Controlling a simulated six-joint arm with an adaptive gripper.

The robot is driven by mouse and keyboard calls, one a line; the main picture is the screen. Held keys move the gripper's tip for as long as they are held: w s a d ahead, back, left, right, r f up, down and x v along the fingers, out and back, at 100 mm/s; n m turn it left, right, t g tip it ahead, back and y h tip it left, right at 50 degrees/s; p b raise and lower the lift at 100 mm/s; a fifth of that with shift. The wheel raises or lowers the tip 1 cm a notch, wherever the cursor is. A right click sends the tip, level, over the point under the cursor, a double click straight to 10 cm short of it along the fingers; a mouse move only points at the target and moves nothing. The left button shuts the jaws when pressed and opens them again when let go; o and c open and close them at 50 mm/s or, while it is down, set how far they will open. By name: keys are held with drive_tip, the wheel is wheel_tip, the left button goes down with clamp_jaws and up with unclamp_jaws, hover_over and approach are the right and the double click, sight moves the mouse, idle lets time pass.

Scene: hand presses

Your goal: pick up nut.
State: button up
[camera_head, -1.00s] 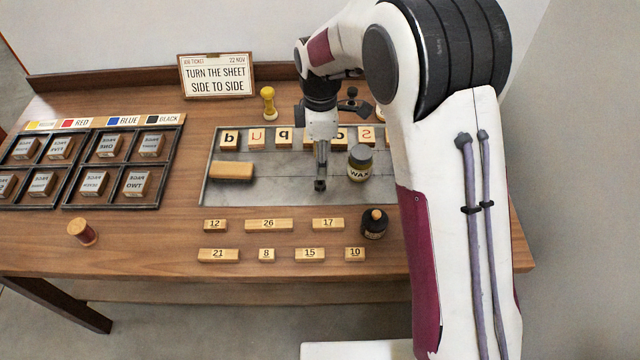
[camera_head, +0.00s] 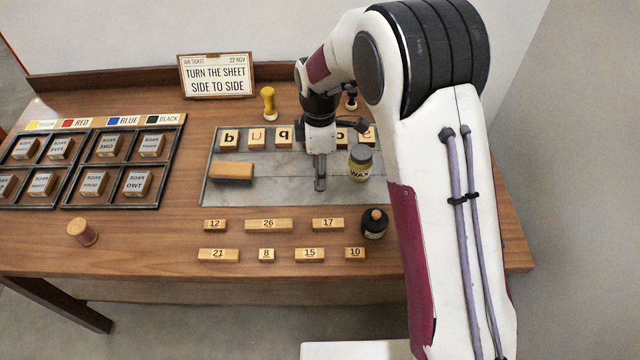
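My gripper (camera_head: 319,186) points down over the grey metal slab, left of the wax jar. Its fingers show as one narrow grey bar, so I cannot tell whether they are open or shut. I see nothing held in it. I cannot make out a nut with certainty. A small dark metal piece (camera_head: 351,101) stands behind my gripper, partly hidden by my arm. A row of wooden letter blocks (camera_head: 229,139) stands along the back of the slab, some of it hidden by my gripper and arm.
The wax jar (camera_head: 360,164) stands close right of my gripper. A tan block (camera_head: 231,171) lies left on the slab (camera_head: 270,190). Numbered wooden pieces (camera_head: 268,225) and a dark bottle (camera_head: 374,223) are in front. A yellow-handled stamp (camera_head: 268,101) stands behind.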

drive_tip(key=shift+f, duration=1.9)
clamp_jaws()
